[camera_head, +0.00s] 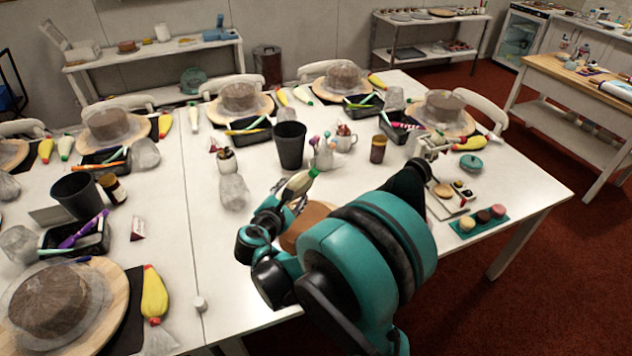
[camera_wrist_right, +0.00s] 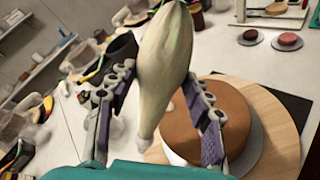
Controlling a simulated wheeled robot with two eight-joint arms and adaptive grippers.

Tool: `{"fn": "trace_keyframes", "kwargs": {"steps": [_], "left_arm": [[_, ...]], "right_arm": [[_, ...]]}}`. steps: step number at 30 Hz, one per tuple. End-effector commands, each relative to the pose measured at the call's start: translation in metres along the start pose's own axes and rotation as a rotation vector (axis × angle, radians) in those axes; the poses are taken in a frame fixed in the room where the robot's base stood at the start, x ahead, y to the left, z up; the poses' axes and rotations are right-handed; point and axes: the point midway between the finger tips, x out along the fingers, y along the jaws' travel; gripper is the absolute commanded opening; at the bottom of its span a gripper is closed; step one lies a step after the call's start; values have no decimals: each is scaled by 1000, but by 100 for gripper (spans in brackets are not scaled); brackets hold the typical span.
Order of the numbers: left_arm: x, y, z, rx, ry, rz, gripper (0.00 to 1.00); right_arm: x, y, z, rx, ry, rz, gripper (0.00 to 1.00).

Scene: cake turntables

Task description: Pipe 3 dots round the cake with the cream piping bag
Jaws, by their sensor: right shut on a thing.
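My right gripper (camera_head: 292,192) is shut on the cream piping bag (camera_head: 300,183). In the right wrist view, the right gripper (camera_wrist_right: 163,80) has a finger on each side of the pale bag (camera_wrist_right: 166,55). The bag's narrow pale end points down, beside the cake's left edge in that view; I cannot tell its height or whether it touches. The round brown cake (camera_wrist_right: 225,115) sits on a pale disc on a round wooden turntable (camera_wrist_right: 280,130). In the head view my arm hides most of the cake (camera_head: 308,222). My left gripper does not show.
A dark cup (camera_head: 290,145), a clear crumpled bag (camera_head: 233,192) and a jar (camera_head: 378,148) stand beyond my gripper. A green tray of macarons (camera_head: 483,220) lies at the right. Other cakes on turntables line the table. The white table front left of my arm is mostly free.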

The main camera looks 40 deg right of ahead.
Motion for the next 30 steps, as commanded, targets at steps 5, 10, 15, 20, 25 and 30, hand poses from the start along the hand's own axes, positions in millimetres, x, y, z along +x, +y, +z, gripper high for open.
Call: {"fn": "trace_keyframes", "kwargs": {"steps": [5,10,15,20,25,30], "left_arm": [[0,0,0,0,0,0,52],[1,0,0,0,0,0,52],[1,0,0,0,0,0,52],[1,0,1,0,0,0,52],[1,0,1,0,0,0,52],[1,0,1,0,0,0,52]], "right_arm": [[-46,19,-47,-75,158,201,40],[-82,29,-72,-118,251,336,40],[-108,34,-87,-143,309,429,40],[-120,38,-94,-178,332,476,40],[-108,41,-91,-285,297,446,40],[-95,47,-87,-445,251,407,40]]}}
